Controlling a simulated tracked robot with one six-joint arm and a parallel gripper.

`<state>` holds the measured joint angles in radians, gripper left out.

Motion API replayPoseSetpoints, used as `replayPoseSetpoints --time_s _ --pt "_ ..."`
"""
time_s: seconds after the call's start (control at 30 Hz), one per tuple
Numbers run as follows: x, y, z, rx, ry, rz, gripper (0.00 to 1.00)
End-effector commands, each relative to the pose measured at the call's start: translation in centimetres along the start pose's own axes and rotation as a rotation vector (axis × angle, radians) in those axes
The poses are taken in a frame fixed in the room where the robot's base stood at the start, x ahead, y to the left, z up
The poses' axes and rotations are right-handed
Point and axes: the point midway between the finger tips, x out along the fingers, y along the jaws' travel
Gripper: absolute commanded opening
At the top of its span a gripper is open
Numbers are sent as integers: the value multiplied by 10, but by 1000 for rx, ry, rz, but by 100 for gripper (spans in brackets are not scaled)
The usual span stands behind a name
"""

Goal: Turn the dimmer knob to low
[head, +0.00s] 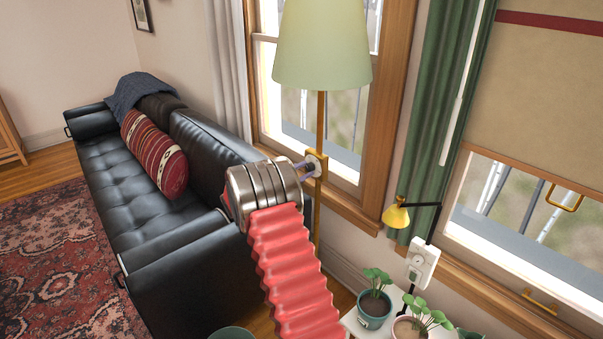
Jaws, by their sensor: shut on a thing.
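The floor lamp has a pale green shade (322,45) and a thin brass pole (320,118). A small brass box with a pale round dial plate (318,158) sits on the pole below the shade. My arm, with a red ribbed sleeve and a silver wrist, reaches up from the bottom. My gripper (308,168) is at the front of this dial, shut on the dimmer knob. The knob itself is mostly hidden by the fingers, so its setting cannot be read.
A black leather sofa (190,215) with a red striped cushion (155,153) stands left of the arm. A wooden-framed window (397,110) is close behind the lamp. Potted plants (374,308), a white wall plate (421,265) and a yellow lamp (396,215) are at right.

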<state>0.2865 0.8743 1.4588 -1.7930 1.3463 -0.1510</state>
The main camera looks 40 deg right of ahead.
Motion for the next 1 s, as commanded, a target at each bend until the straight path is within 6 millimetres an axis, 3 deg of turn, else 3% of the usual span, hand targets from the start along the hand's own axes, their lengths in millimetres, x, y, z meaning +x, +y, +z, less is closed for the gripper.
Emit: replayPoseSetpoints --time_s 0.17,0.2,0.43,0.77,1.0 --pt "-2 -1 -5 -5 11 2 2" --pt "-2 -2 -5 -5 10 1 27" --pt "-1 -1 -3 -2 5 0 43" --pt "-3 -1 -1 0 3 0 43" --pt "-28 0 -1 0 4 1 43"
